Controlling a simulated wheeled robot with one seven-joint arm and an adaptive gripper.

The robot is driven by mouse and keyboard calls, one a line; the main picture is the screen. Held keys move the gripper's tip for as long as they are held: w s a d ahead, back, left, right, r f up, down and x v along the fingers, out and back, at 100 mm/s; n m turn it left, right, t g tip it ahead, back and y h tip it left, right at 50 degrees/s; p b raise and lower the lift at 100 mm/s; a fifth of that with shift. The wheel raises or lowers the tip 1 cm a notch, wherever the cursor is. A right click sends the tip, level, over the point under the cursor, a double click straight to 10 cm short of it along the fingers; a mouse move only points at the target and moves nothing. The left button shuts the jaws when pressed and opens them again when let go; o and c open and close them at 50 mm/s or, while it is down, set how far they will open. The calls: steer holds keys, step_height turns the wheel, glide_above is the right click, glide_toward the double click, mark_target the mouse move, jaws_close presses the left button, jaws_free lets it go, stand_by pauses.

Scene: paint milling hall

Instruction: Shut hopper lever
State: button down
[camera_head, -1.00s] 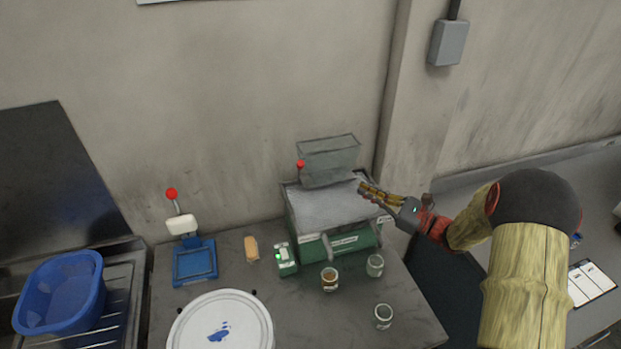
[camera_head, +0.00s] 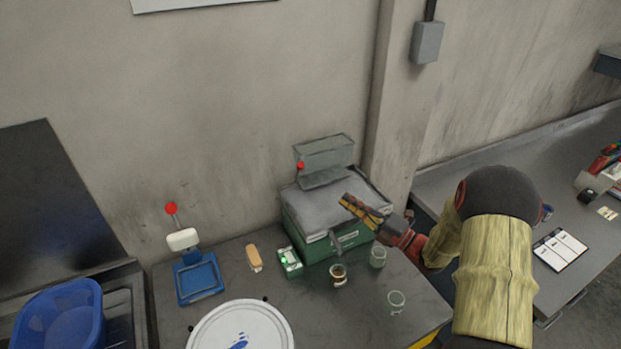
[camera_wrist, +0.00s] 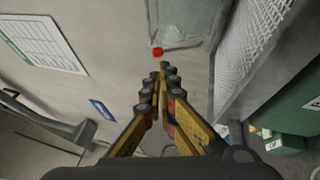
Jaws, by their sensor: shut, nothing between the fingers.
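The hopper (camera_head: 325,157) is a grey box on top of the green milling machine (camera_head: 310,240). Its lever shows as a red knob (camera_head: 300,166) at the hopper's left side. In the wrist view the red knob (camera_wrist: 157,51) lies just beyond my fingertips, below the grey hopper wall (camera_wrist: 185,20). My gripper (camera_head: 347,200) is shut and empty, over the right part of the machine's top and apart from the knob. In the wrist view its yellow fingers (camera_wrist: 162,68) meet at the tips.
Glass jars (camera_head: 338,275) stand in front of the machine. A blue press with a red ball handle (camera_head: 171,208), a tan block (camera_head: 254,258) and a white lid (camera_head: 240,325) are to the left. A wall rises behind; a pillar stands to the right.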

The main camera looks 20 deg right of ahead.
steer(key=x, duration=1.4)
steer(key=shift+a+r, duration=0.1)
steer(key=w+r+h+p, duration=0.1)
steer(key=p, duration=0.2)
steer(key=shift+a+m+g+p, duration=0.1)
steer(key=shift+m+g+p, duration=0.3)
steer(key=shift+f, duration=0.15)
